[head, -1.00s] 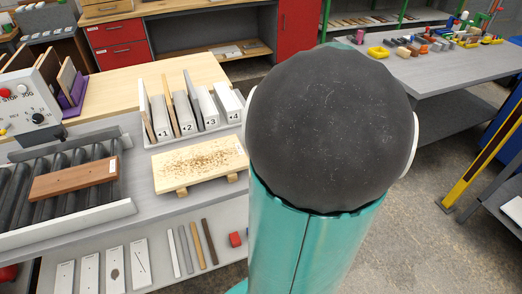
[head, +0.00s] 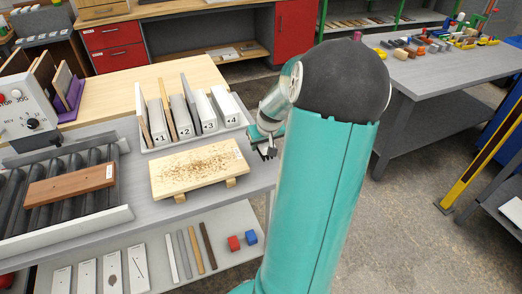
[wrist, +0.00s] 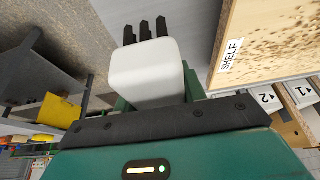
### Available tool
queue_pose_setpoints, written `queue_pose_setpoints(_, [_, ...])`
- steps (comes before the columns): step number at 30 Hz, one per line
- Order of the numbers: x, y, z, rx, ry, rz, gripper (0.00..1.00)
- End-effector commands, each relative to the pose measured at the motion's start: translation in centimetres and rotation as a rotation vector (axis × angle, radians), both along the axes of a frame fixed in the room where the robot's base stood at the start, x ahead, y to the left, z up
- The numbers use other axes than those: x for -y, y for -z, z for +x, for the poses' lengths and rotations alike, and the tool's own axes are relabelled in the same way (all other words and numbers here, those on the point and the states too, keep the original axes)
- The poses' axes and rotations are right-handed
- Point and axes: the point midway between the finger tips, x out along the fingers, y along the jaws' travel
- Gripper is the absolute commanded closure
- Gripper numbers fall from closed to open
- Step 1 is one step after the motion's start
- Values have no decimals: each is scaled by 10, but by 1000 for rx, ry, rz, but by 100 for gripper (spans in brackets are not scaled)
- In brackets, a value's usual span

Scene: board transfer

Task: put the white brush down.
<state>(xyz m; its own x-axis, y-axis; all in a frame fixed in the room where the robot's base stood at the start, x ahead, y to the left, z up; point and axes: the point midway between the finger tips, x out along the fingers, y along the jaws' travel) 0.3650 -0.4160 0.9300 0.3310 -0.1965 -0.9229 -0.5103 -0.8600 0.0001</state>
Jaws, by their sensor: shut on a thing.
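The white brush (wrist: 147,75) shows in the wrist view as a white block with several dark bristle tufts at its far end. My gripper (wrist: 155,98) is shut on it, with green finger parts on both sides. In the head view my gripper (head: 266,143) is beside the right end of the pale board and partly hidden behind my arm. The brush cannot be made out clearly there. The tufts lie over or near a plain grey surface in the wrist view; I cannot tell whether they touch it.
The pale board (head: 205,170) bears brown crumbs and a SHELF label. Behind it stands a white rack (head: 152,147) with numbered slots. A brown board (head: 72,185) lies on the rollers at left.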

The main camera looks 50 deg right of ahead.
Motion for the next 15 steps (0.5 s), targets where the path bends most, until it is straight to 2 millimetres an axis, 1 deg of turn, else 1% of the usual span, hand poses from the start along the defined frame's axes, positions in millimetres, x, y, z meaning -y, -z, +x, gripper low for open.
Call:
queue_pose_setpoints(3, [1, 11, 7, -1, -1, 1, 84])
queue_pose_setpoints(6, [0, 27, 6, -2, -1, 3, 84])
queue_pose_setpoints(8, [1, 34, 6, -1, 1, 2, 84])
queue_pose_setpoints(10, [1, 36, 5, 0, 1, 0, 84])
queue_pose_setpoints(15, [1, 36, 5, 1, 1, -1, 84])
